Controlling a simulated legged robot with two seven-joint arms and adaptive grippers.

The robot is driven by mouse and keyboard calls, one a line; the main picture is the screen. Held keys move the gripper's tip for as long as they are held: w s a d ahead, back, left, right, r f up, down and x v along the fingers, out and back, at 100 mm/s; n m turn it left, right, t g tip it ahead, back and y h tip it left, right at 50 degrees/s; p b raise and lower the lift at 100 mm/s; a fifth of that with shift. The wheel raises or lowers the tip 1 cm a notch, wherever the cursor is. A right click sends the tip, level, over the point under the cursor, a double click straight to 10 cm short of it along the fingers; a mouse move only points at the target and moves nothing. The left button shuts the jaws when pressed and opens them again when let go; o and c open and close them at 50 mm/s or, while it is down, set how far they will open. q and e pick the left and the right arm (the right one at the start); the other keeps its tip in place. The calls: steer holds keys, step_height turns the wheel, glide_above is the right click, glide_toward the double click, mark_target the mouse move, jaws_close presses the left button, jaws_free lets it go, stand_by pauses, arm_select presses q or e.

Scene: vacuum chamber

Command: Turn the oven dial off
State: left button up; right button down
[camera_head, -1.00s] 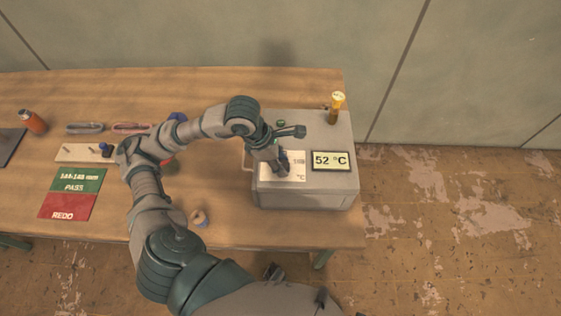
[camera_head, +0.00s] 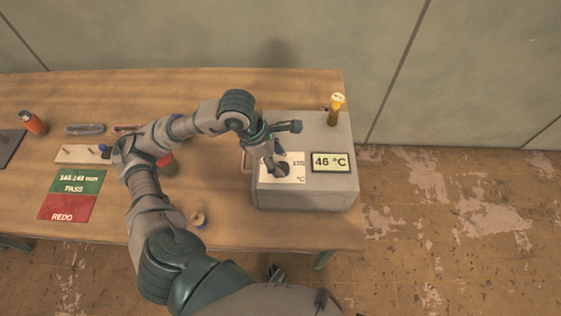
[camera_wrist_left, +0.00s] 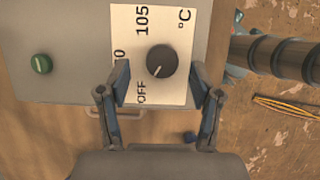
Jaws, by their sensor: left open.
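The oven (camera_head: 303,196) is a grey box at the right end of the table. Its black round dial (camera_head: 281,170) sits on a white scale plate; the dial (camera_wrist_left: 161,61) also shows in the left wrist view. There the plate (camera_wrist_left: 178,93) reads "105", "°C" and "OFF", with OFF at the dial's lower left. A small light mark on the dial seems to face down towards OFF. The oven display (camera_head: 331,162) reads 46 °C. My left gripper (camera_wrist_left: 160,77) is open and empty, its fingers either side of the dial's near side, apart from it. My right gripper is out of view.

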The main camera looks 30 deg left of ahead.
arm_select(q)
steer(key=v, duration=0.9)
steer(key=shift+r, duration=0.25)
steer(key=shift+a, duration=0.1)
